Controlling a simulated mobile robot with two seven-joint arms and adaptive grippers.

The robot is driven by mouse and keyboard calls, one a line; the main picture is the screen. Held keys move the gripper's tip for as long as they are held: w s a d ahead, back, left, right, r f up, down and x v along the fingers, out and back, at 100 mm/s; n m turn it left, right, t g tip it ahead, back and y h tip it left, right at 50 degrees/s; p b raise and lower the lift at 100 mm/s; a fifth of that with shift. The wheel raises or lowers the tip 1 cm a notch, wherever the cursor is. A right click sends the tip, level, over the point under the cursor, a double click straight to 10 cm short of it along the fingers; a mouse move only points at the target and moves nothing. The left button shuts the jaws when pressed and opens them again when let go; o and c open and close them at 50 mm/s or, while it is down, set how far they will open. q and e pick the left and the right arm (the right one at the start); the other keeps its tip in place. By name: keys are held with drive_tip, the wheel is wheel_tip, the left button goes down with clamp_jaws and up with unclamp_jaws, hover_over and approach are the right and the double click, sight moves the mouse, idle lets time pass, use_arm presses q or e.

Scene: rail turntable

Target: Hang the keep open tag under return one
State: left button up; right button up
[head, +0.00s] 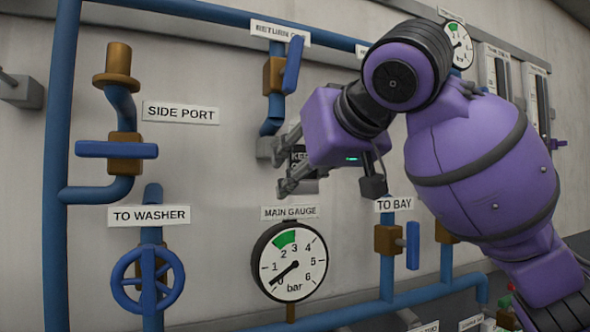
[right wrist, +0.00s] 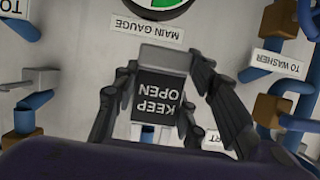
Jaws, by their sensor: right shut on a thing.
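The black keep open tag (head: 298,156) has white lettering and is mostly hidden behind my right gripper (head: 280,168) in the head view. In the right wrist view the tag (right wrist: 158,98) appears upside down between the fingers of my right gripper (right wrist: 163,85), which is shut on it. A grey block (right wrist: 167,58) shows at the tag's far end there. The return one label (head: 280,33) is partly covered by a blue valve handle. The gripper is below that valve and above the main gauge. I cannot tell whether the tag touches the wall. My left gripper is not in view.
A brown valve with a blue handle (head: 292,65) sits under the return one label. The main gauge (head: 291,262) is below the gripper. The side port valve (head: 125,150) and the blue to washer handwheel (head: 148,279) are at left.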

drive_tip(key=shift+s+a+r, duration=0.1)
drive_tip(key=shift+s+r, duration=0.05)
drive_tip(key=shift+r, duration=0.2)
drive_tip(key=shift+w+a, duration=0.1)
drive_tip(key=shift+w, duration=0.2)
drive_tip(key=shift+w+a+f, duration=0.25)
drive_tip(key=shift+w+a, duration=0.35)
drive_tip(key=shift+w, duration=0.85)
drive_tip(key=shift+w+a+f, duration=0.2)
drive_tip(key=shift+w+a, duration=0.4)
drive_tip(key=shift+w, duration=0.9)
drive_tip(key=shift+w+a+f, duration=0.25)
drive_tip(key=shift+w+a, duration=0.35)
drive_tip(key=shift+w, duration=0.85)
drive_tip(key=o, duration=1)
